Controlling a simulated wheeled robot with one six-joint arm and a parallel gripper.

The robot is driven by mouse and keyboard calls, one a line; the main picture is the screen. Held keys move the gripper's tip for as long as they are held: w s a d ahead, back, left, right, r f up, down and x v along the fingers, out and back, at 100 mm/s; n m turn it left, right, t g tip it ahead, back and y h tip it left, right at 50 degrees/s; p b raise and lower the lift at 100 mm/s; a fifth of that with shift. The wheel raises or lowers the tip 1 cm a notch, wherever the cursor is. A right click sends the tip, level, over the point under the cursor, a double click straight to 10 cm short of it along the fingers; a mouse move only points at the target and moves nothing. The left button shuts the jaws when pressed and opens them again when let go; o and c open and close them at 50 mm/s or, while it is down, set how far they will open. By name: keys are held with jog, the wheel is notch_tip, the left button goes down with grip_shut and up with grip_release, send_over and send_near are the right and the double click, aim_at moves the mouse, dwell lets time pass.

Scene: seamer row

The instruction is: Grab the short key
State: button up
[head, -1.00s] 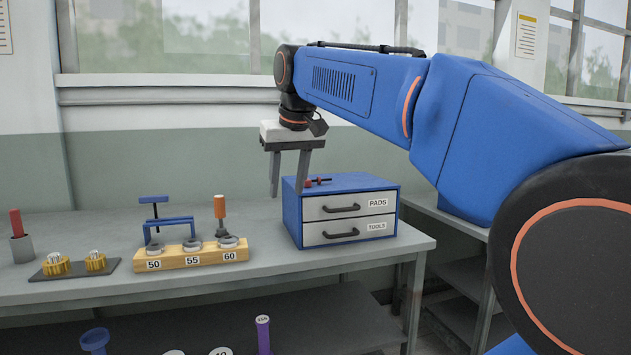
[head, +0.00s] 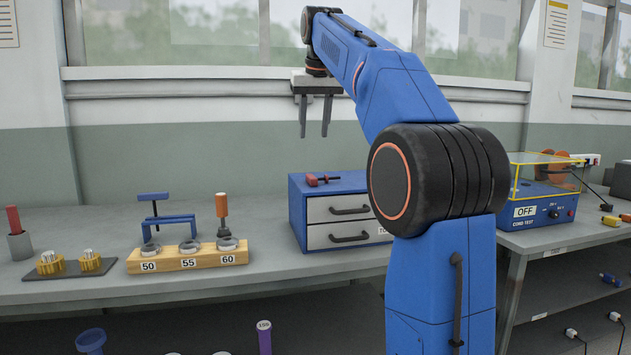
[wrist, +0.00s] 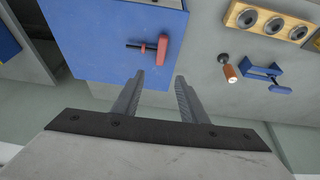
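A small T-shaped key with a red handle and a short dark shaft (head: 318,180) lies flat on top of the blue drawer cabinet (head: 296,212). In the wrist view the key (wrist: 162,50) lies beyond my fingertips, its shaft pointing left and its handle about in line with the finger gap. My gripper (head: 314,136) is open and empty, fingers pointing down, held above the cabinet and apart from the key. The wrist view also shows both fingers (wrist: 159,77) spread with nothing between them.
A wooden block (head: 190,258) marked 50, 55, 60 holds rings, left of the cabinet. Behind it stand a blue T-handled clamp-like tool (head: 168,222) and an orange-handled tool (head: 222,210). A tester marked OFF (head: 540,215) sits on the right bench. Space above the cabinet is clear.

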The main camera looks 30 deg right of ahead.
aim_at(311, 175)
jog(key=x, duration=1.4)
jog(key=shift+w+f, duration=0.1)
jog(key=shift+c, duration=0.6)
grip_shut()
